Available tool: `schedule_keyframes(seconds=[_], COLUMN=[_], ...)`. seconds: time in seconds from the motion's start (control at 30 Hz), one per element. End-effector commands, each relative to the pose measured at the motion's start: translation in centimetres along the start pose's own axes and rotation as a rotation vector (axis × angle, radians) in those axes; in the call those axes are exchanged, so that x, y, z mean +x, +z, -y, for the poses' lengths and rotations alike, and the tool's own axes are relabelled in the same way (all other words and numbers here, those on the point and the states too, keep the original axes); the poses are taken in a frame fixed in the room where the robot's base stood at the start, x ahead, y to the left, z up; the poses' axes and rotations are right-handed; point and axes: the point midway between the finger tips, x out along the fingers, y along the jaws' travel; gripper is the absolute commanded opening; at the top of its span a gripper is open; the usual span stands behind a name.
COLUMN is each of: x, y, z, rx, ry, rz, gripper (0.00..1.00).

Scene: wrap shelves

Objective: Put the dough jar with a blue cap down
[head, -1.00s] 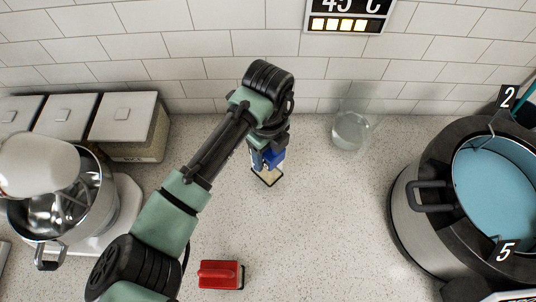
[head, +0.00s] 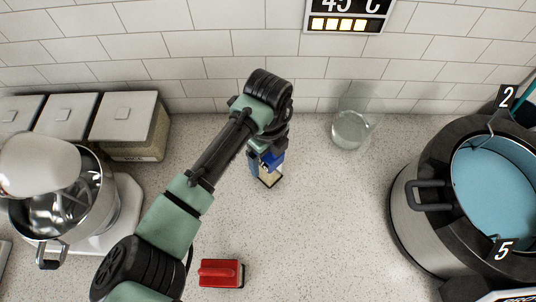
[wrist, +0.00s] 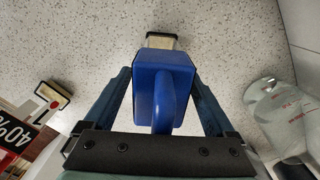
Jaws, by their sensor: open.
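The dough jar has a blue cap with a raised handle (wrist: 163,85) and a pale, clear body (wrist: 161,41). In the head view the jar (head: 269,176) is upright on the speckled counter, or very close to it, below my wrist. My gripper (head: 266,152) is over the jar, its fingers partly hidden by the arm. In the wrist view my gripper (wrist: 165,98) is open, with one finger on each side of the blue cap. I cannot tell whether either finger touches it.
A glass beaker (head: 350,130) stands to the right of the jar, near the tiled wall. A red-topped item (head: 220,273) lies at the front. A mixer bowl (head: 62,205) and lidded canisters (head: 125,118) stand left, a large pot (head: 425,235) right. Counter between jar and pot is clear.

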Motion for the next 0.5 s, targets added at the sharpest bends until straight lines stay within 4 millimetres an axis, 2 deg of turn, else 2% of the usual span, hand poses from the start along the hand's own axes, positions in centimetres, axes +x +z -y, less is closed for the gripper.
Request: schedule_keyframes(seconds=[0.17,0.5], x=[-1.9,-9.1], y=[0.1,0.1], z=[0.1,0.1], rx=[0.002,0.002], ry=[-0.002,-0.002], rz=[0.003,0.004], gripper=[0.9,0.9])
